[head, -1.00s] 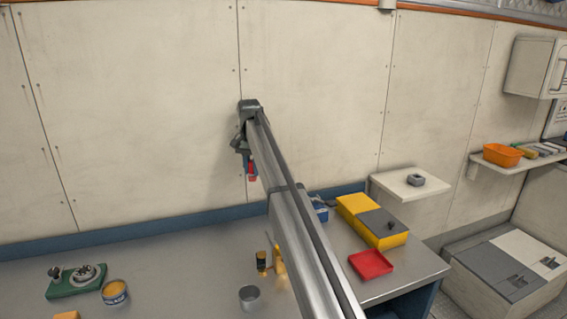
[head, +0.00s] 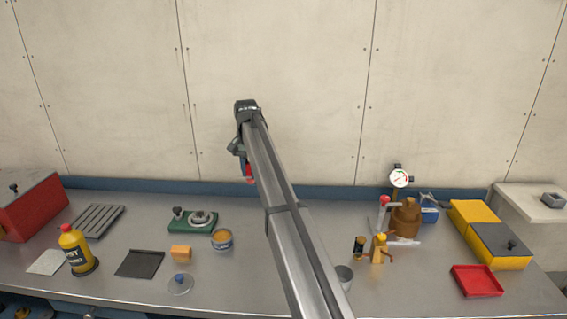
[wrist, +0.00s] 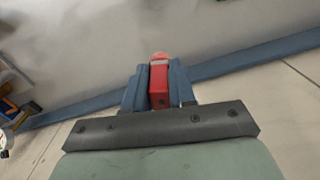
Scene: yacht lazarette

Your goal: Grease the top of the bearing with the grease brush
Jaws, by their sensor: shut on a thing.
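My gripper (head: 246,165) is raised above the back of the bench in the head view, in front of the wall. In the wrist view its two blue-grey fingers (wrist: 159,90) are shut on a red handle, which appears to be the grease brush (wrist: 159,82). The brush's far end is hard to make out. The bearing (head: 203,217) is a pale metal ring on a green base (head: 192,228) at left of centre on the bench. An open tin of amber grease (head: 222,240) stands just right of the base. My gripper is above and to the right of both, touching neither.
A yellow sponge-like block (head: 180,253), a clear lid with a blue knob (head: 180,284) and a dark tray (head: 140,264) lie in front of the bearing. A yellow bottle (head: 78,250) stands left. A grey cup (head: 345,277) and a brown jug (head: 405,218) stand right.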

